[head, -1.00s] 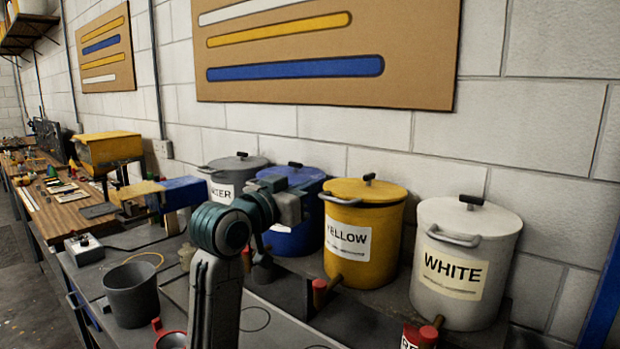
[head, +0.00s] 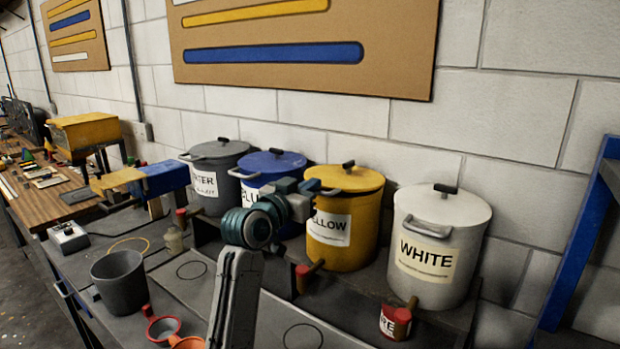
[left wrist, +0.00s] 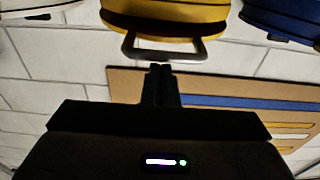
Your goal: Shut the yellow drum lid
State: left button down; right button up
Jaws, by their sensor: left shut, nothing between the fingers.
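The yellow drum (head: 345,240) stands between the blue and white drums. A grey loop handle at the front left of the drum is partly hidden by my left gripper (head: 312,188). In the left wrist view, my left gripper's fingertips (left wrist: 160,70) are shut and empty, close to the middle of the grey loop handle (left wrist: 165,50). I cannot tell whether they touch it. My right gripper is not in view.
The white drum (head: 438,250) stands to the right, and the blue (head: 272,163) and grey water (head: 215,190) drums to the left. A dark bucket (head: 120,283) and a red funnel (head: 163,327) sit on the bench. A red-labelled can (head: 395,322) is below the white drum.

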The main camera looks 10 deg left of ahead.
pick_arm(q)
jog(key=shift+f, duration=0.1)
notch_tip(320, 180, down, 3)
jog(key=t+b, duration=0.1)
jog(key=b, duration=0.4)
jog(key=shift+s, duration=0.1)
